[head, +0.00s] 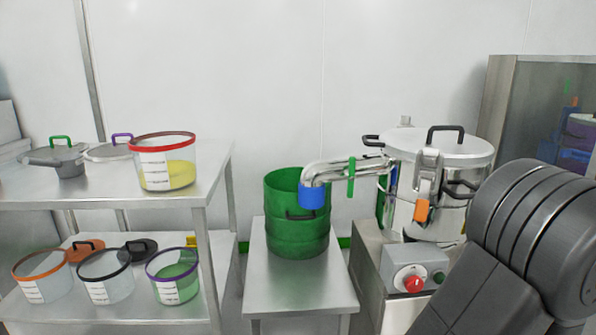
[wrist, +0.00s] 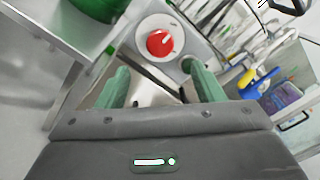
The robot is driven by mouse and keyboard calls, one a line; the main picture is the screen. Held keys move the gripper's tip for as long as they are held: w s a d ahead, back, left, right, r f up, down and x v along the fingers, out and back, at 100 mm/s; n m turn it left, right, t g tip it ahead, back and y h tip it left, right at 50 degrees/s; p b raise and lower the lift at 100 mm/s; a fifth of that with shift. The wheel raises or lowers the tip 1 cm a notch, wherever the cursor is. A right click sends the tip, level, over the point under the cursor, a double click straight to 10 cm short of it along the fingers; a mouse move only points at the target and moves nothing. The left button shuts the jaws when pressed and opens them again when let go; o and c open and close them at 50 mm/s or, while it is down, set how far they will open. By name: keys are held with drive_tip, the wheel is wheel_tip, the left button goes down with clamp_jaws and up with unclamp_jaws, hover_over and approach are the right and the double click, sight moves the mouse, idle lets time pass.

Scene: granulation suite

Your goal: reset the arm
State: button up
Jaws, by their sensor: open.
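My gripper (wrist: 158,82) shows in the wrist view with its two green fingers apart. Nothing is between the fingers. Beyond the fingertips, the wrist view shows a grey control box with a red knob (wrist: 160,42). The same red knob (head: 413,284) is on the box below the steel vessel in the head view. My dark grey arm fills the lower right of the head view, and the gripper itself is out of that view.
A steel vessel (head: 408,190) stands on a cabinet at right, its pipe ending over a green drum (head: 283,240) on a low table (head: 300,290). A two-level shelf (head: 215,170) at left holds several clear containers and lids. A glass-fronted cabinet (head: 530,110) stands far right.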

sight(415, 288)
drive_tip(key=w, duration=0.3)
drive_tip(key=w+b, duration=0.1)
drive_tip(key=w, duration=0.2)
drive_tip(key=w+a, duration=0.1)
drive_tip(key=w, duration=0.2)
drive_tip(key=shift+w+b, duration=0.35)
drive_tip(key=shift+b, duration=0.05)
drive_tip(key=shift+w+r+p, duration=0.15)
drive_tip(key=shift+r+p, duration=0.1)
drive_tip(key=shift+p, duration=0.4)
drive_tip(key=m+p, duration=0.4)
drive_tip(key=p, duration=0.1)
drive_tip(key=shift+d, duration=0.1)
drive_tip(key=m+p, duration=0.4)
drive_tip(key=p, duration=0.1)
drive_tip(key=shift+m, duration=0.4)
drive_tip(key=m+p, duration=0.6)
drive_tip(key=p, duration=0.1)
drive_tip(key=shift+f+m+p, duration=0.2)
drive_tip(key=shift+m+p, duration=0.45)
drive_tip(key=shift+m, duration=0.45)
